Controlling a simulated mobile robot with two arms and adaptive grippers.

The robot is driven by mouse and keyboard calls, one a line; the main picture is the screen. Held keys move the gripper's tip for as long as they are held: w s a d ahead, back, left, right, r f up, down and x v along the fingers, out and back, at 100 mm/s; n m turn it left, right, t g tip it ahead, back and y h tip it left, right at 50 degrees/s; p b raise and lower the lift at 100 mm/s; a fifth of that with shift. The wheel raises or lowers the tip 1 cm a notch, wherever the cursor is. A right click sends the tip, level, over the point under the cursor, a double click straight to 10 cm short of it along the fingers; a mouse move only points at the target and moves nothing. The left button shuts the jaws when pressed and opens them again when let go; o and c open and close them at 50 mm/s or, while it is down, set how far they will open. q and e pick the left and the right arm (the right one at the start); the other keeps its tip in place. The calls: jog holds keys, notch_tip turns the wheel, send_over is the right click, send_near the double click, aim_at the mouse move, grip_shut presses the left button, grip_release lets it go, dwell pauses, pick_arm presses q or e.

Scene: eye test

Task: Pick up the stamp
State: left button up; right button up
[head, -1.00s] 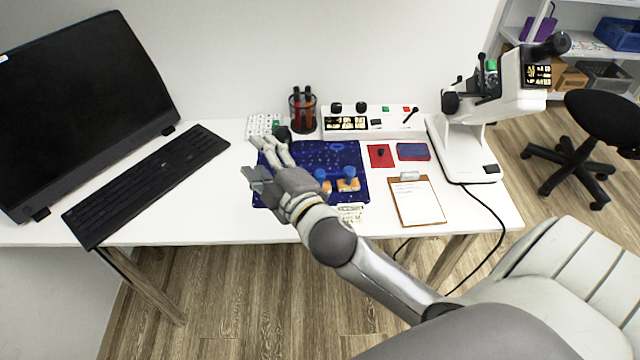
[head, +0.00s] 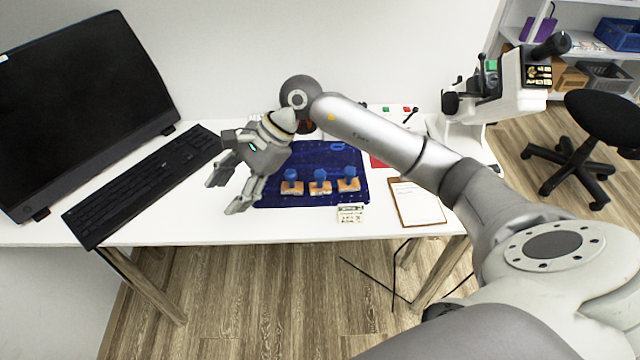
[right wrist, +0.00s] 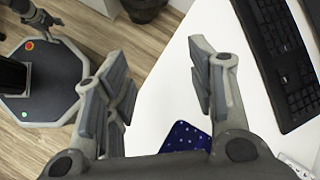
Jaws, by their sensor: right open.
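Three stamps with blue knobs and wooden bases stand in a row on the dark blue mat (head: 315,155): a left stamp (head: 292,184), a middle stamp (head: 320,183) and a right stamp (head: 349,180). My right gripper (head: 226,194) is open and empty, left of the stamps and apart from them, above the white desk near the keyboard. In the right wrist view its open fingers (right wrist: 158,62) show over the desk edge. A corner of the mat (right wrist: 182,137) shows there, but no stamp. A grey arm end at that view's upper left may be my left gripper (right wrist: 38,16).
The keyboard (head: 150,185) and monitor (head: 85,105) are at left. A small printed card (head: 350,214) lies before the stamps, a clipboard (head: 416,203) right of them. A white microscope (head: 515,92) stands at the right. My right arm hides much of the desk's back.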

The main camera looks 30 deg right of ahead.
jog(key=w+d+n+h, duration=0.15)
jog(key=d+h, duration=0.35)
jog(key=d, duration=0.6)
jog(key=g+h, duration=0.1)
jog(key=h, duration=0.2)
send_over(320, 172)
jog(key=a, duration=0.1)
jog(key=shift+w+r+m, duration=0.25)
jog(key=shift+r, duration=0.15)
jog(key=f, duration=0.2)
jog(key=d+f, duration=0.1)
jog(key=f, duration=0.2)
jog(key=shift+s, duration=0.1)
jog(key=shift+s+f+p, duration=0.1)
jog(key=shift+f+p, duration=0.65)
jog(key=shift+f, duration=2.05)
jog(key=shift+c, duration=0.4)
grip_shut()
jog(key=shift+r, duration=0.1)
